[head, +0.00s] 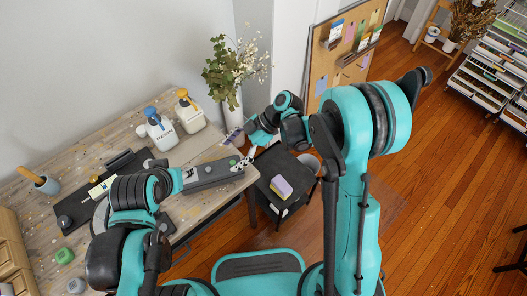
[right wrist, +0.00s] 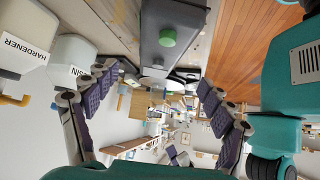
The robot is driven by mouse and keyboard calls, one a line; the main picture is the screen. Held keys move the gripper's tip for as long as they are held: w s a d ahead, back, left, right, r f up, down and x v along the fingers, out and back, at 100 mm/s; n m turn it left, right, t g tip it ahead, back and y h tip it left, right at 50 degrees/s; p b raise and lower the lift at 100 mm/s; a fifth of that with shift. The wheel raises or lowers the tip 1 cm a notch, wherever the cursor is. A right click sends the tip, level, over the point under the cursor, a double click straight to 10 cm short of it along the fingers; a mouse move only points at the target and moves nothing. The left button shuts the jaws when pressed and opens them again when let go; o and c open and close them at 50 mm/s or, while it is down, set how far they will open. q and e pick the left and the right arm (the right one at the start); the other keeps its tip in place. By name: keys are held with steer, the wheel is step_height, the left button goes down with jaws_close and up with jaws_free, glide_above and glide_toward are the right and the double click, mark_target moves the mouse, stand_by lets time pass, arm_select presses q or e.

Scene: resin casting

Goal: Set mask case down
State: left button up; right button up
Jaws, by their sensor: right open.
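A long dark grey case with a green round spot (head: 215,172), apparently the mask case, is at the right front part of the worktable (head: 215,205). I cannot tell whether it rests on the tabletop. It also shows at the top middle of the right wrist view (right wrist: 165,15). My right gripper (head: 241,148) is open near the case's right end, its purple-padded fingers (right wrist: 160,80) spread apart with nothing clearly gripped. My left arm reaches in from the lower left, and its teal wrist meets the case's left end. The left fingers cannot be made out.
White bottles with blue (head: 160,132) and yellow (head: 189,113) tops stand at the table's back. A vase with branches (head: 231,95) is behind the right gripper. A brush cup (head: 47,185) is far left.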

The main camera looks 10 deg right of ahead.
steer(key=shift+d+r+m, duration=0.3)
steer(key=shift+r+m, duration=0.05)
steer(key=shift+m, duration=0.05)
steer(key=s+d+r+m+t+h, duration=0.3)
steer(key=s+d+m, duration=0.1)
steer(key=d+m, duration=0.2)
steer(key=s+d+r+m+t+h, duration=0.3)
steer(key=d+r+m, duration=0.1)
steer(key=d+m, duration=0.3)
steer(key=s+d+r+m+t+h, duration=0.3)
steer(key=d+m, duration=0.3)
steer(key=d, duration=0.2)
steer(key=shift+s+d+r+m, duration=0.2)
steer(key=shift+s+r+m, duration=0.1)
steer(key=shift+s+r, duration=0.5)
